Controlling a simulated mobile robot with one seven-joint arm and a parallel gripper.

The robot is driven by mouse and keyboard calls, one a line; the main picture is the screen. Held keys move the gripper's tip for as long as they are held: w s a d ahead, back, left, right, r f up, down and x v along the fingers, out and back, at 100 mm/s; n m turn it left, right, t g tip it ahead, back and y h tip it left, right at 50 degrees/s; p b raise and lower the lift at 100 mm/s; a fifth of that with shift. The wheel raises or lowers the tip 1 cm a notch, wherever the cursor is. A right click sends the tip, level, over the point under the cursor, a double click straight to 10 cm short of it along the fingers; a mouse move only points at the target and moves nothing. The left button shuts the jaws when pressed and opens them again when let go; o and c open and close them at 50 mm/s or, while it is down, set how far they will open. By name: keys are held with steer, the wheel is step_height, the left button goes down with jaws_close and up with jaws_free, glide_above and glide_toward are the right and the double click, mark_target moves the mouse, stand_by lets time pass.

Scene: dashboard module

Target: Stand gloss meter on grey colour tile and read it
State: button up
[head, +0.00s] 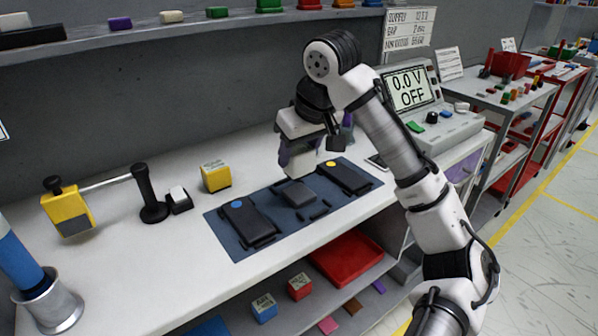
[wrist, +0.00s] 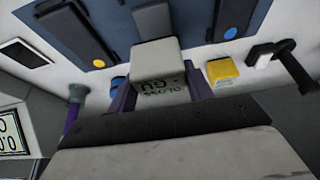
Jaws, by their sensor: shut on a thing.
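The gloss meter, a pale box with dark lettering, (wrist: 158,62) is between the purple fingers of my gripper (wrist: 160,92), which is shut on it. In the head view the gloss meter (head: 301,164) hangs upright below my gripper (head: 297,153), partly hidden by a finger. A dark grey tile (head: 295,194) lies on the blue-grey mat (head: 225,238) just below and in front of the meter. In the wrist view a dark grey piece (wrist: 153,20) shows beyond the meter. I cannot tell whether the meter touches it.
Dark modules with a blue dot (head: 246,222) and a yellow dot (head: 343,177) flank the tile. Small dark pieces lie in front. A yellow block (head: 215,178), a black-handled tool (head: 150,195) and a yellow tool (head: 68,210) stand left. A meter reading "0.0 V OFF" (head: 410,88) stands right.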

mark_target(299, 171)
steer(key=shift+f, duration=2.25)
steer(key=shift+f, duration=0.15)
steer(key=o, duration=1.1)
steer(key=shift+c, duration=0.2)
steer(key=v, duration=1.2)
